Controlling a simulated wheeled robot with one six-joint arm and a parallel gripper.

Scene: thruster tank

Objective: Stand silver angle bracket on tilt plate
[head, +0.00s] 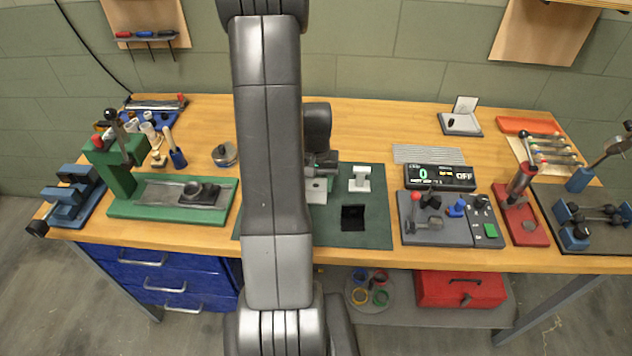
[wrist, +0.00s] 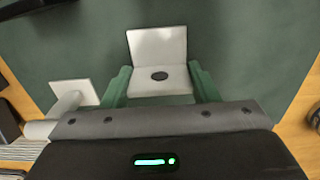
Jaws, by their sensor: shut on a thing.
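The silver angle bracket (wrist: 158,48) is between the green fingers of my gripper (wrist: 158,75) in the wrist view. One flange faces the camera and the other has a dark oval hole. In the head view the bracket (head: 316,186) shows pale beside my arm, over the green mat; my gripper (head: 322,165) is partly hidden there. I cannot tell whether the bracket touches the mat. A black square (head: 353,218) lies on the mat to the right and nearer. A pale plate on a stem (head: 360,180) stands right of my gripper. I cannot tell which is the tilt plate.
The pale plate on its stem also shows left of my fingers in the wrist view (wrist: 72,93). A grey control box (head: 435,218) and a display (head: 440,177) stand right of the green mat (head: 376,238). A green press (head: 120,208) stands left.

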